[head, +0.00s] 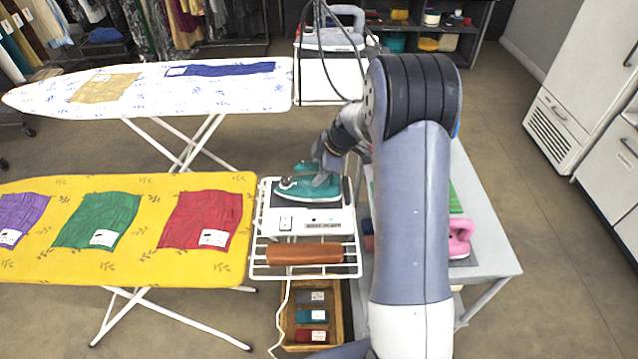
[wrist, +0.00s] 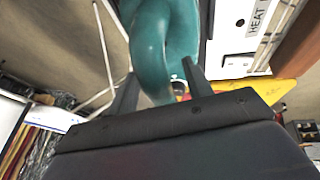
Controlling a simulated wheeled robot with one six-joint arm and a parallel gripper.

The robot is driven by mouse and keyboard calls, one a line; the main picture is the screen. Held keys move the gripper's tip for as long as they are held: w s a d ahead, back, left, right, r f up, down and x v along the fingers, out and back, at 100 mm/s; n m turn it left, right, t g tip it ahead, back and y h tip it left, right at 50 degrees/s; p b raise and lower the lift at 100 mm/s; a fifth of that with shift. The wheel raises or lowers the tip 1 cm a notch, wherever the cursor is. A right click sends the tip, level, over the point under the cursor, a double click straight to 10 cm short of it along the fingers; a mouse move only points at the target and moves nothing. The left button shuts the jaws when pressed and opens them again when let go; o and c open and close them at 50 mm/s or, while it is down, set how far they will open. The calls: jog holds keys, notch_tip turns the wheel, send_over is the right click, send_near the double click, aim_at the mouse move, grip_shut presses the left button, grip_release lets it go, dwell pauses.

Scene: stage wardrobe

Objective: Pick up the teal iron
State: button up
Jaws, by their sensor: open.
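The teal iron (head: 300,188) rests on a white heat station at the end of the yellow ironing board. My gripper (head: 325,178) is right at the iron from above and covers part of it. In the wrist view the iron's teal handle (wrist: 150,45) runs between the two dark fingers of my gripper (wrist: 160,80). The fingers are apart, one on each side of the handle, and I cannot tell whether either touches it.
The white station (head: 335,218) has a wire rack with a brown roll (head: 304,254). The yellow board (head: 150,260) holds purple, green and red cloths. A pink iron (head: 460,236) stands on a grey table at right. A wooden box (head: 290,337) sits below.

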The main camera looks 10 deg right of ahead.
jog(key=shift+w+a+f, duration=0.1)
jog(key=shift+f, duration=0.2)
grip_shut()
dwell(0.4)
